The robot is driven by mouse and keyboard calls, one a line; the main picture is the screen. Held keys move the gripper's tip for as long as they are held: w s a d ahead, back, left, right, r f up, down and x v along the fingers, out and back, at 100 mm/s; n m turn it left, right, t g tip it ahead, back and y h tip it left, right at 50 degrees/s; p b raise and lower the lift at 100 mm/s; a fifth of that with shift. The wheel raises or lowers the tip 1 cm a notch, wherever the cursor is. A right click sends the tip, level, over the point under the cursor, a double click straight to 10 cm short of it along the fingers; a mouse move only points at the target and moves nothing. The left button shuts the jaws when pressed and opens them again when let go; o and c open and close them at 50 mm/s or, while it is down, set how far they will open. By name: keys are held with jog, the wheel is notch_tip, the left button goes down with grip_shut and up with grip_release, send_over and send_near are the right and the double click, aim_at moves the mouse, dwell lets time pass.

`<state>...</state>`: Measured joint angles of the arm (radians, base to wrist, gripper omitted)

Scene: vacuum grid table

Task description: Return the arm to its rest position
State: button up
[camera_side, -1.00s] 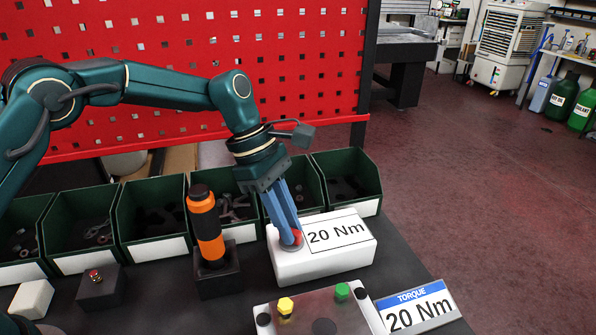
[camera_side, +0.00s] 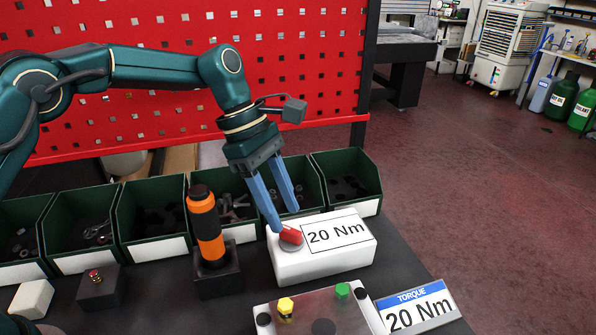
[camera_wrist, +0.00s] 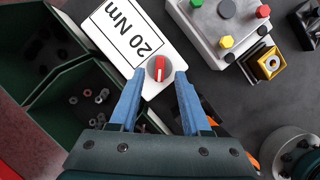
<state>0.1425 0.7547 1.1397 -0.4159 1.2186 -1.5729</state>
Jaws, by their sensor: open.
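My gripper (camera_side: 286,206) is open, with its two blue fingers spread apart above a white box. The white box (camera_side: 318,265) carries a "20 Nm" label and a red knob (camera_side: 291,235) on a grey disc. In the wrist view the knob (camera_wrist: 159,70) lies just beyond and between the fingertips (camera_wrist: 156,78), with a white mark on it. The side view cannot show for sure whether a finger still touches the knob. My arm is bent, reaching from the left in front of the red pegboard.
Green bins (camera_side: 153,223) with small parts stand in a row behind the box. An orange and black tool (camera_side: 207,230) stands upright in a holder to the left. A metal plate with coloured bolts (camera_side: 318,312) and a "TORQUE 20 Nm" sign (camera_side: 418,306) are in front.

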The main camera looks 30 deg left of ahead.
jog(key=shift+v, duration=0.9)
jog(key=s+a+r+m+t, duration=0.1)
jog(key=s+a+r, duration=0.1)
jog(key=r, duration=0.2)
jog(key=s+a+r+m+t+y, duration=0.1)
jog(key=s+a+r, duration=0.1)
jog(key=s+r, duration=0.1)
jog(key=s+a+r+m+t, duration=0.1)
jog(key=s+a+r+t, duration=0.1)
jog(key=s+r, duration=0.1)
jog(key=shift+s+r+m, duration=0.2)
jog(key=shift+r+m, duration=0.2)
jog(key=shift+r, duration=0.45)
jog(key=s+a+f+m+y, duration=0.1)
jog(key=s+a+f+m, duration=0.2)
jog(key=s+m, duration=0.3)
jog(key=s+a+f+m+t+y, duration=0.1)
jog(key=s+a+f+m+y, duration=0.1)
jog(key=s+f+m, duration=0.3)
jog(key=a+m, duration=0.1)
jog(key=m, duration=0.2)
jog(key=shift+s+a+t, duration=0.2)
jog(key=shift+s+t, duration=0.1)
jog(key=shift+s, duration=0.05)
